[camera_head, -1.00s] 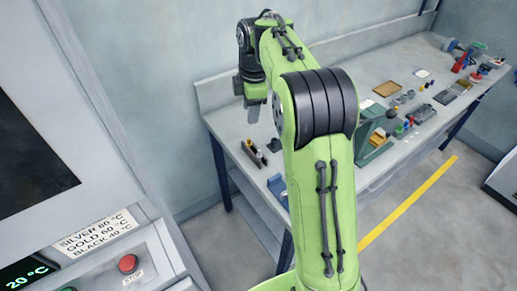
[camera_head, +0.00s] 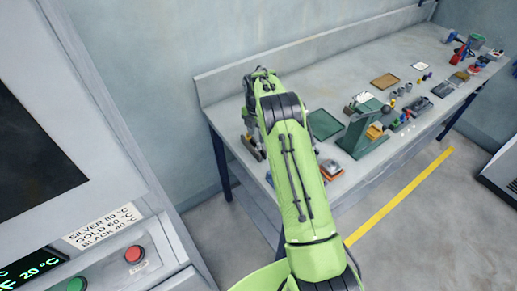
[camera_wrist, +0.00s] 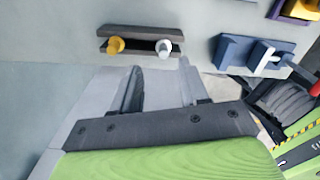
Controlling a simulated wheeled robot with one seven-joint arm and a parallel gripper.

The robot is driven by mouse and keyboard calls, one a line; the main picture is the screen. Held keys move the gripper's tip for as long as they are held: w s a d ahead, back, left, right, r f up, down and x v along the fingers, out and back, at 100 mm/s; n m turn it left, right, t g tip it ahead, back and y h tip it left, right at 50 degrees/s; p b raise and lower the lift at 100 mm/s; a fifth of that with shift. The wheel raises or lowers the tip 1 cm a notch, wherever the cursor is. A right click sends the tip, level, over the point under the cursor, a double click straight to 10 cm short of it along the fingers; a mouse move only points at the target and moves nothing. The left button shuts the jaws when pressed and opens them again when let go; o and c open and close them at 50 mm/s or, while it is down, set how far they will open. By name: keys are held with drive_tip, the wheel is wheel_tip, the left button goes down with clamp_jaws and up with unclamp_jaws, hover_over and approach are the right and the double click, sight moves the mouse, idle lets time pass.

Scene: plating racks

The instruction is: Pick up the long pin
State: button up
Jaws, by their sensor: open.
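A dark slotted holder (camera_wrist: 140,34) lies across the top of the wrist view. Two pins stand in it: a yellow-headed pin (camera_wrist: 115,44) on the left and a pale silver pin (camera_wrist: 163,46) on the right. From this angle I cannot tell which is longer. My gripper (camera_wrist: 158,70) is open and empty, its two fingers spread just below the holder in the picture, apart from both pins. In the head view the holder (camera_head: 252,149) is at the bench's near left end, with my wrist close above it and partly hiding it.
A blue block (camera_wrist: 236,52) with a pale piece sits right of the holder. In the head view, a green tray (camera_head: 323,124), a green stand (camera_head: 365,136) and an orange-grey item (camera_head: 331,168) are to the right. Bare bench (camera_head: 285,85) lies behind; a wall bounds it.

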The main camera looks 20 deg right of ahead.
sight(258, 144)
drive_tip(key=f, duration=0.4)
drive_tip(key=shift+s+d+f+p, duration=0.15)
drive_tip(key=shift+d+f+p, duration=0.1)
drive_tip(key=shift+f+p, duration=0.1)
clamp_jaws()
drive_tip(key=shift+r, duration=0.1)
